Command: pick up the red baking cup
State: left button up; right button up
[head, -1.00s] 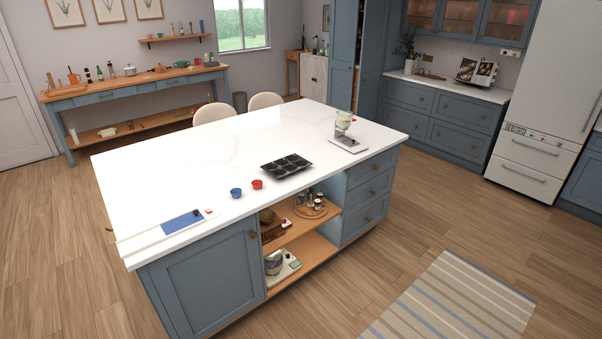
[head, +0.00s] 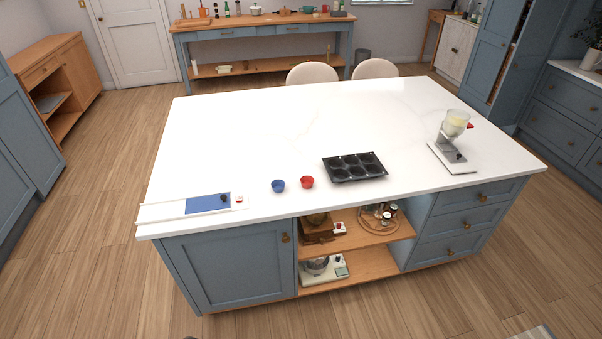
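The red baking cup (head: 307,182) stands on the white top of the kitchen island (head: 240,130), near its front edge. A blue cup (head: 278,186) stands just to its left, a small gap apart. A dark muffin tin (head: 355,167) lies just to its right. Neither of my grippers shows in the head view, and nothing is touching the red cup.
A blue mat (head: 208,203) on a pale board lies at the island's front left. A scale with a glass bowl (head: 453,143) stands at the right. Open shelves (head: 345,267) below hold kitchen gear. The island's middle and back are clear.

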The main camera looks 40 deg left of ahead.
aim_at(307, 182)
jog(key=u, duration=0.65)
jog(key=i, duration=0.85)
jog(key=u, duration=0.9)
